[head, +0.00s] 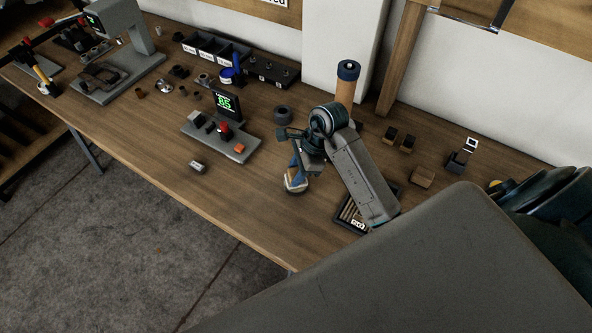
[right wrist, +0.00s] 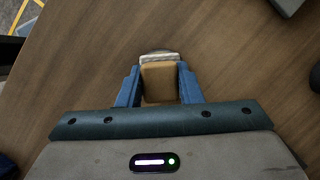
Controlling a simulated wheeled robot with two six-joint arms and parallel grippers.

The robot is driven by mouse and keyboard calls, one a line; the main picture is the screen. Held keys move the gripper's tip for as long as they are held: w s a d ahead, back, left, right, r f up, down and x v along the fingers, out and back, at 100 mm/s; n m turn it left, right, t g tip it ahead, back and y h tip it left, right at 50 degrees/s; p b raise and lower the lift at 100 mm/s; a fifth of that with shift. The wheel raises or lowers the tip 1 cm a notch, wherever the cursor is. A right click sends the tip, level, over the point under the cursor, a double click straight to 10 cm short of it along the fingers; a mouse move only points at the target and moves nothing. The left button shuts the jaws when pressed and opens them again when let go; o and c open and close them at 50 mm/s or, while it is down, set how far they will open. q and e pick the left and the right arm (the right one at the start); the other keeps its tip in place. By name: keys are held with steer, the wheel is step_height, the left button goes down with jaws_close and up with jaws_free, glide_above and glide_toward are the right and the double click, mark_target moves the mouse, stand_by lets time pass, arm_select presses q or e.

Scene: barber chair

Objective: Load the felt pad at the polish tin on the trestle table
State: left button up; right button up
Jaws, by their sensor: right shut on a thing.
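My right gripper (head: 297,170) is shut on the felt pad, a tan block (right wrist: 159,83) with a pale, whitish far end, held between the two blue fingers. In the head view the gripper points down over the middle front of the trestle table (head: 225,215). My left gripper is not in view.
A grey stand with a green "85" display (head: 226,103) is left of the gripper. A slotted dark tray (head: 352,216) lies close to its right. A tan cylinder (head: 346,85) stands behind. Small blocks (head: 422,177) sit farther right. The front strip of table is mostly clear.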

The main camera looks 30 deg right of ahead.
mark_target(296, 171)
steer(key=shift+f+b, duration=0.45)
steer(key=shift+b, duration=0.15)
stand_by(1.6)
steer(key=shift+r, duration=0.15)
steer(key=shift+r+p, duration=1.9)
steer(key=shift+r, duration=1.55)
